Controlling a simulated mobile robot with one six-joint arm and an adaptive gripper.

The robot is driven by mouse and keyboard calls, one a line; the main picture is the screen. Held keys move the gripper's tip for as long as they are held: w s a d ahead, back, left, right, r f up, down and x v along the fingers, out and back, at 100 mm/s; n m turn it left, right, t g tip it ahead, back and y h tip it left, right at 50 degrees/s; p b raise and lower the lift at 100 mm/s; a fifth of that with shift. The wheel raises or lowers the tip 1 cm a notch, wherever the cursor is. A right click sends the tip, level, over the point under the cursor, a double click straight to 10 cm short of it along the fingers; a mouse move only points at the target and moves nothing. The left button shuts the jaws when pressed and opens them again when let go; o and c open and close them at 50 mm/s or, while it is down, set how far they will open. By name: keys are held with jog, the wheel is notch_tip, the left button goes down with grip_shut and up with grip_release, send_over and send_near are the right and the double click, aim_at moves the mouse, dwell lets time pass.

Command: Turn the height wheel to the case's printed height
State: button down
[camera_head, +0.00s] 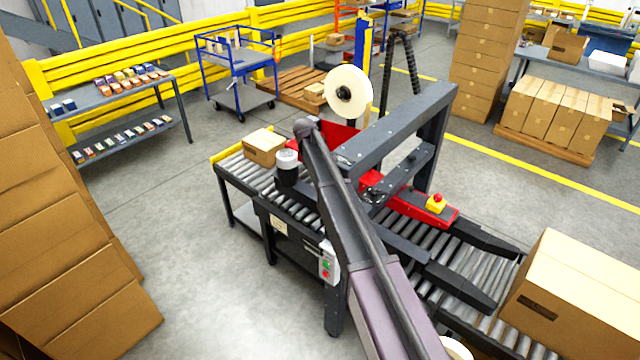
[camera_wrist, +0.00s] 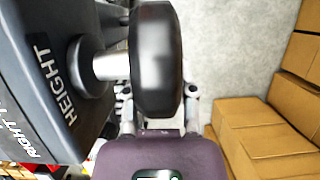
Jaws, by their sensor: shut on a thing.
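The height wheel (camera_wrist: 157,50) is a thick black handwheel on a pale shaft, beside a dark panel (camera_wrist: 40,95) lettered "HEIGHT". My gripper (camera_wrist: 157,98) is shut on the wheel's near rim, with one finger on each side. In the head view my arm crosses in front of the case-taping machine (camera_head: 400,120), and neither the wheel nor my fingers can be made out there. A large brown case (camera_head: 575,300) with a dark printed label sits on the rollers at the right. A small carton (camera_head: 264,147) sits at the far left end. No printed height is readable.
A control box (camera_head: 328,263) with green and red buttons hangs on the machine's near side. A red emergency button (camera_head: 437,200) sits on top. Stacked cartons (camera_head: 60,220) stand at the left and show in the wrist view (camera_wrist: 262,135). Grey floor is clear between.

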jog(key=shift+f+g+h+b, duration=0.15)
jog(key=shift+g+h+b, duration=0.15)
jog(key=shift+h, duration=0.1)
jog(key=shift+c, duration=2)
grip_release()
jog(key=shift+p, duration=0.3)
